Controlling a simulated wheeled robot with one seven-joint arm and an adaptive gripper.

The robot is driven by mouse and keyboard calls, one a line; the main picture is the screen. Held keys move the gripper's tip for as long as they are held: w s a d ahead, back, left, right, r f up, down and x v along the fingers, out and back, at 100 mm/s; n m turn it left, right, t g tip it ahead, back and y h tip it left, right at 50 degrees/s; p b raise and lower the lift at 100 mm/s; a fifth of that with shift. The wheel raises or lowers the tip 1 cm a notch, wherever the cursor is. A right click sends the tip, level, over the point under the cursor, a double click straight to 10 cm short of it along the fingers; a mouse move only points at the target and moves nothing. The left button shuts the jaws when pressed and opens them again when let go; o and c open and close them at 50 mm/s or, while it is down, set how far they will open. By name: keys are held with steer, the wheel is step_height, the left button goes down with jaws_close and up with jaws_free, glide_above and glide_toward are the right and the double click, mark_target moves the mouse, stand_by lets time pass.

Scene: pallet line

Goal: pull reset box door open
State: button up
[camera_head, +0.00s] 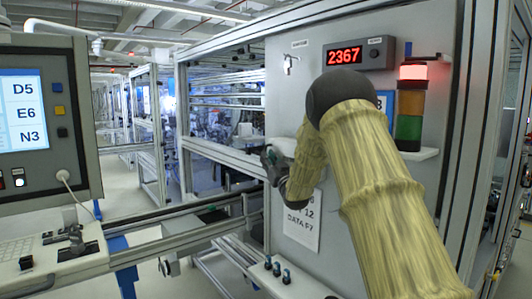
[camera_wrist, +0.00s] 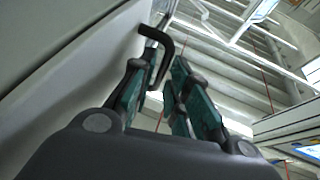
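My gripper (camera_head: 270,158) is in front of the grey machine panel, left of the signal tower, with my arm crossing the panel. In the wrist view my gripper (camera_wrist: 160,78) has its two teal-padded fingers apart. A black hooked handle (camera_wrist: 165,42) rises at the fingertips, its lower end in the gap between them; I cannot tell whether it touches either finger. The handle stands against a pale grey surface (camera_wrist: 70,55), perhaps the box door. In the head view a small pale box-like shape (camera_head: 286,146) shows behind my gripper, mostly hidden. I cannot make out the door's edge or opening.
A signal tower (camera_head: 411,105) with its red top lit and a red display (camera_head: 345,56) are on the panel. A paper sheet (camera_head: 302,222) hangs below my gripper. A control console (camera_head: 40,120) stands left. A metal rail (camera_head: 190,232) runs between console and panel.

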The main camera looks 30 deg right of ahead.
steer(key=shift+p+x, duration=0.3)
steer(key=shift+x, duration=1)
jaws_close()
